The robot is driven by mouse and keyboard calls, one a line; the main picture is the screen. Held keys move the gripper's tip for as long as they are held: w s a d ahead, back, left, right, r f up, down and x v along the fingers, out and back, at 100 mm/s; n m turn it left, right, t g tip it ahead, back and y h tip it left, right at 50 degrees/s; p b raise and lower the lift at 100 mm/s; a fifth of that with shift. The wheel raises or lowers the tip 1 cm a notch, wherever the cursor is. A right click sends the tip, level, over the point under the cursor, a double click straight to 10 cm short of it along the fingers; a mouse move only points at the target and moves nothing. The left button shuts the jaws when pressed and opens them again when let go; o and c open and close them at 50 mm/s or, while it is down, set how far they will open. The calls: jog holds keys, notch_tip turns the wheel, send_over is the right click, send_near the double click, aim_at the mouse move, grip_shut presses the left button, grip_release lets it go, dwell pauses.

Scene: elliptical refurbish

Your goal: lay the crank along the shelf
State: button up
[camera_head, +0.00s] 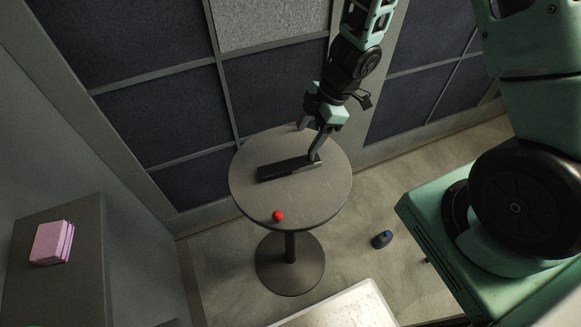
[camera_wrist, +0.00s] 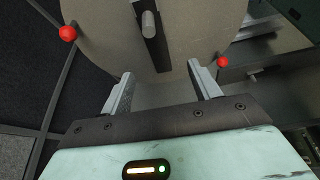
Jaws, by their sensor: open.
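The crank (camera_head: 287,169) is a dark bar lying flat on a round grey-brown table. In the wrist view the crank (camera_wrist: 158,52) runs up from between the fingers' line of sight, with a grey cylindrical knob (camera_wrist: 149,25) standing on it. My gripper (camera_head: 309,141) is above the table's far right part, by the crank's right end. In the wrist view my gripper (camera_wrist: 160,75) is open with nothing between its fingers. Whether a finger touches the crank cannot be told. I cannot tell for certain which surface is the shelf.
The round table (camera_head: 325,195) bears a red ball (camera_head: 278,216) near its front edge. The wrist view shows two red balls, left (camera_wrist: 68,33) and right (camera_wrist: 223,62). A grey cabinet (camera_head: 60,285) holds pink blocks (camera_head: 52,243). A dark bottle-like object (camera_head: 382,239) is on the floor.

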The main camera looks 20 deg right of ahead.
jog(key=b, duration=0.2)
send_over(290, 164)
jog(key=d, duration=0.2)
jog(key=f, duration=0.3)
jog(key=s+f, duration=0.1)
jog(key=f, duration=0.1)
jog(key=shift+d+f, duration=0.2)
jog(key=shift+f, duration=0.15)
jog(key=x, duration=0.3)
jog(key=b+x, duration=0.1)
jog(key=x, duration=0.1)
jog(key=shift+w+d+f, duration=0.1)
jog(key=shift+w, duration=0.2)
grip_shut()
